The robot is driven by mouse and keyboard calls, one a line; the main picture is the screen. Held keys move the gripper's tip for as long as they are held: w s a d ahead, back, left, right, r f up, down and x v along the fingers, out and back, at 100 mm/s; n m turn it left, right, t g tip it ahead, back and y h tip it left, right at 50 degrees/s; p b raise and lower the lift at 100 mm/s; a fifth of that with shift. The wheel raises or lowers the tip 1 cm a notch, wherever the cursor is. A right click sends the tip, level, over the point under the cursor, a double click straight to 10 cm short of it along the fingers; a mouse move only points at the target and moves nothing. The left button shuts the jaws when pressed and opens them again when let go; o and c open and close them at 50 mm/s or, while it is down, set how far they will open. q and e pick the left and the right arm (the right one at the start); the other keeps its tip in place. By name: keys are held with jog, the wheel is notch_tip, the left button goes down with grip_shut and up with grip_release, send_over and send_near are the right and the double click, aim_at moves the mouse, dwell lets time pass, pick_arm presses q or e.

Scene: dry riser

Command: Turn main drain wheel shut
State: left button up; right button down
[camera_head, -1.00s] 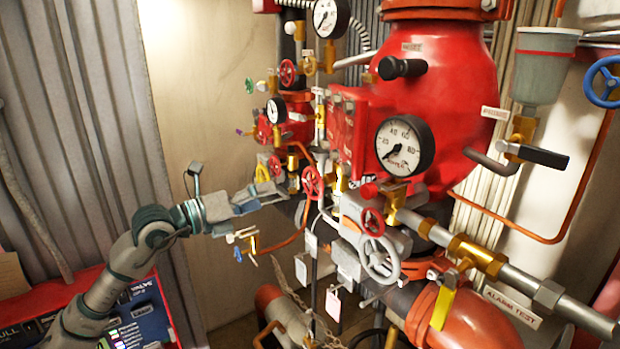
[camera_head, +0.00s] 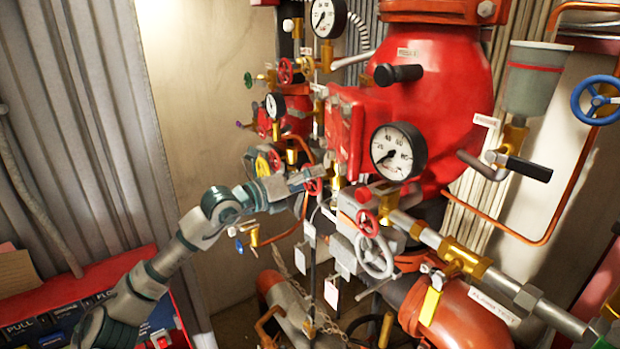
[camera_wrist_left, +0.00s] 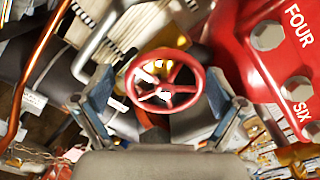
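A small red handwheel (camera_head: 313,187) with spokes sits on the pipework left of the big gauge. In the left wrist view a red wheel (camera_wrist_left: 164,104) is face-on, between the fingers. My left gripper (camera_head: 309,179) reaches in from the left to that small wheel and partly covers it. In the left wrist view the left gripper (camera_wrist_left: 161,90) is open, one finger on each side of the wheel, with no clear grip on it. Another red wheel (camera_head: 367,223) and a larger grey wheel (camera_head: 374,256) sit lower right. I cannot read which is the main drain. My right gripper is not in view.
A large red valve body (camera_head: 445,105) with a gauge (camera_head: 398,151) stands to the right. A blue wheel (camera_head: 598,97) is at the far right. Brass valves and pipes crowd the gripper. A red box (camera_head: 90,290) stands lower left. The pale wall is clear.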

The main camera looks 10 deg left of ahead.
pick_arm(q)
jog(key=shift+s+d, duration=0.1)
jog(key=shift+s, duration=0.05)
jog(key=c, duration=0.8)
jog(key=shift+o, duration=0.2)
jog(key=shift+f, duration=0.1)
